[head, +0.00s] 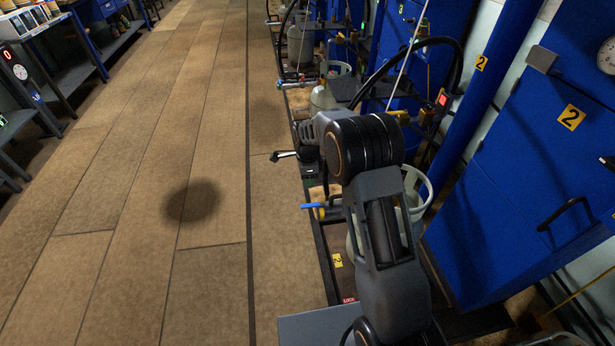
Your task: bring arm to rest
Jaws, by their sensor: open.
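My arm (385,225) rises from the bottom of the head view, bends at a thick dark joint and reaches a little to the left. My gripper (284,156) is at its far end, small in the picture, above the edge between the brown floor and the row of scales. It is open, and I see nothing between its jaws. The upper part of the arm hides some of a pale gas cylinder (419,190) behind it.
Blue cabinets (550,170) and a blue pipe (495,90) stand close on the right. More cylinders (322,98), hoses and a blue-handled valve (322,206) line the scales. Shelves (75,85) stand at the left. The tiled floor (140,200) between is clear.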

